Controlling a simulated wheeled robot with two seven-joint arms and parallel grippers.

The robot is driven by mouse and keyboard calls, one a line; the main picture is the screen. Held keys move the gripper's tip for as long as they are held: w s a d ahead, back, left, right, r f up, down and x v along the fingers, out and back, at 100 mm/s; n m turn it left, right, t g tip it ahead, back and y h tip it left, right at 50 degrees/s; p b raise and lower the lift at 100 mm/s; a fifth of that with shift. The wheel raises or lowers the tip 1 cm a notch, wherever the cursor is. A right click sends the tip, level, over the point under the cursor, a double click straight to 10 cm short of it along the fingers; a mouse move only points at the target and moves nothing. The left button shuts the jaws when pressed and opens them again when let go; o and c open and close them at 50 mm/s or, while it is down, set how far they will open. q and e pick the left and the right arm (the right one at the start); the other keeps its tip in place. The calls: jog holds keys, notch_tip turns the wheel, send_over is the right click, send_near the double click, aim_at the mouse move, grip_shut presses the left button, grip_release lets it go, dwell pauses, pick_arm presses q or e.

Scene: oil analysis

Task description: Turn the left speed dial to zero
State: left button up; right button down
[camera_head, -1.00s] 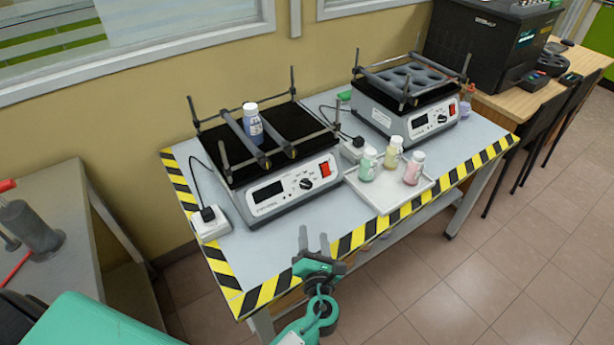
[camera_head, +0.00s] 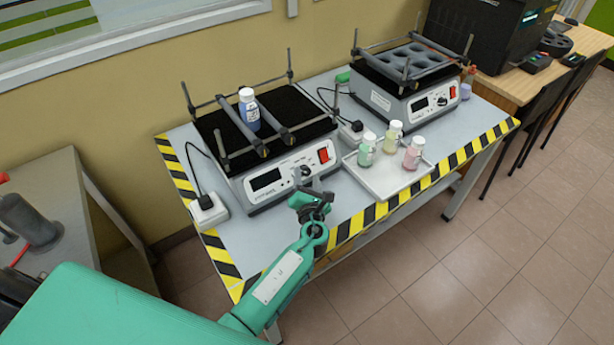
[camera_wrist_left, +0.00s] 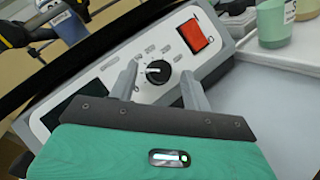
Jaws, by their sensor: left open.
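The left shaker (camera_head: 262,150) stands on the striped table with a bottle (camera_head: 248,108) held between bars on its black top. Its speed dial (camera_wrist_left: 158,72) is a black knob with a white pointer mark, on the white front panel (camera_wrist_left: 110,75). My left gripper (camera_head: 305,186) is open in front of this panel. In the left wrist view its two fingers (camera_wrist_left: 158,88) stand on either side of the dial, spread apart. Whether they touch it I cannot tell. In the head view the gripper partly hides the dial. My right gripper is not in view.
A red switch (camera_wrist_left: 193,35) sits right of the dial. A tray (camera_head: 388,183) with three small bottles lies to the right. A second shaker (camera_head: 408,85) stands at the back right. A white power socket (camera_head: 208,210) is at the left.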

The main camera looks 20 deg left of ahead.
pick_arm(q)
jog(key=shift+w+a, duration=0.15)
jog(key=shift+w, duration=0.25)
jog(key=shift+c, duration=0.2)
